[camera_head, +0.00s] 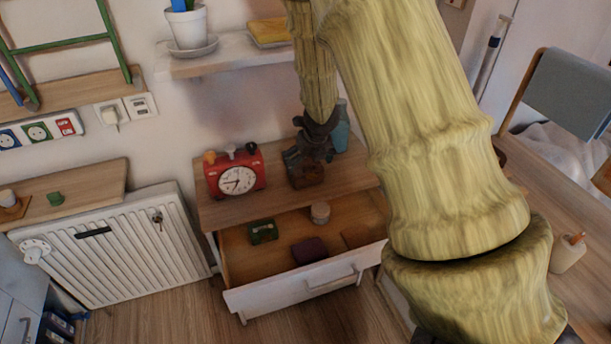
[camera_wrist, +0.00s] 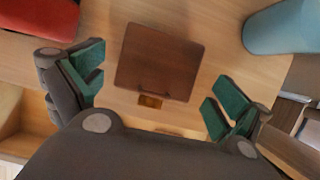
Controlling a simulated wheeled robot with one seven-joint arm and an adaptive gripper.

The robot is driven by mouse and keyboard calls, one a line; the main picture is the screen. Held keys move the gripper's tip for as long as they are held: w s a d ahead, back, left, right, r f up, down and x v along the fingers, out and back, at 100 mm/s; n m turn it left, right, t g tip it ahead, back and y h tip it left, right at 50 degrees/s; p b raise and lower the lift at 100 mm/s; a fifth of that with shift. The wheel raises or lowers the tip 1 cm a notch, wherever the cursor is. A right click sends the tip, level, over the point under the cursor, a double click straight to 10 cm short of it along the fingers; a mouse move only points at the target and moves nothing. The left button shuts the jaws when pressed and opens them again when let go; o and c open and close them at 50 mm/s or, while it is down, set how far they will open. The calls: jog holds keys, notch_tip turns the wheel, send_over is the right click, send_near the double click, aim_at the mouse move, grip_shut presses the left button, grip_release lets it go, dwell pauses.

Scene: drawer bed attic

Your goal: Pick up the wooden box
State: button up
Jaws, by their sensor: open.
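The wooden box (camera_wrist: 158,62) is dark reddish-brown with a small brass-coloured clasp and lies on the wooden top of the drawer unit. In the head view the wooden box (camera_head: 306,174) shows just below my gripper (camera_head: 304,158). In the wrist view my gripper (camera_wrist: 155,92) is open, with a green-padded finger on either side of the box's near part. Neither finger appears to touch the box. I cannot tell the exact height of the fingers above the top.
A red alarm clock (camera_head: 236,175) stands left of the box and a blue vase (camera_head: 341,130) behind it to the right. Below, an open drawer (camera_head: 300,285) holds a green item (camera_head: 263,231), a round tin (camera_head: 320,212) and a dark purple item (camera_head: 309,250). A shelf (camera_head: 225,58) is above.

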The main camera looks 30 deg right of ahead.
aim_at(305, 164)
jog(key=shift+x, duration=2.25)
jog(key=c, duration=0.9)
